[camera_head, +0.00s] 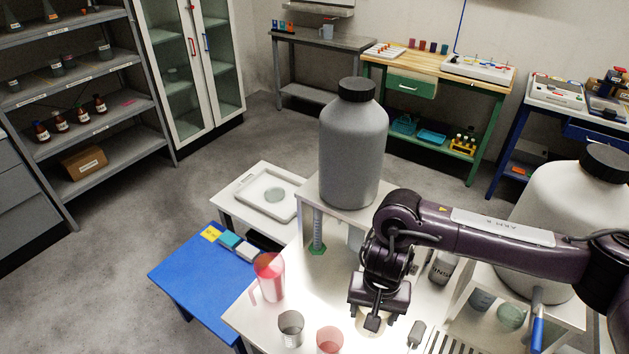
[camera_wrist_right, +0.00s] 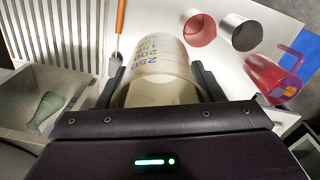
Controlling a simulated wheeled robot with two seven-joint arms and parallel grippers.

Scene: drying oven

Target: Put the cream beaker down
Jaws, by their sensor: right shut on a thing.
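The cream beaker (camera_wrist_right: 160,66) is a wide, pale cylinder with blue volume marks. It sits between the two fingers of my right gripper (camera_wrist_right: 160,84), which is shut on it. In the head view my right gripper (camera_head: 376,314) hangs over the white worktop (camera_head: 265,322), and only a pale part of the beaker (camera_head: 364,324) shows below it. I cannot tell whether the beaker's base touches the worktop. My left gripper is not in view.
An orange-handled tool (camera_wrist_right: 120,18) lies beside the held beaker. A grey bottle (camera_head: 352,145) stands on a raised stand behind.

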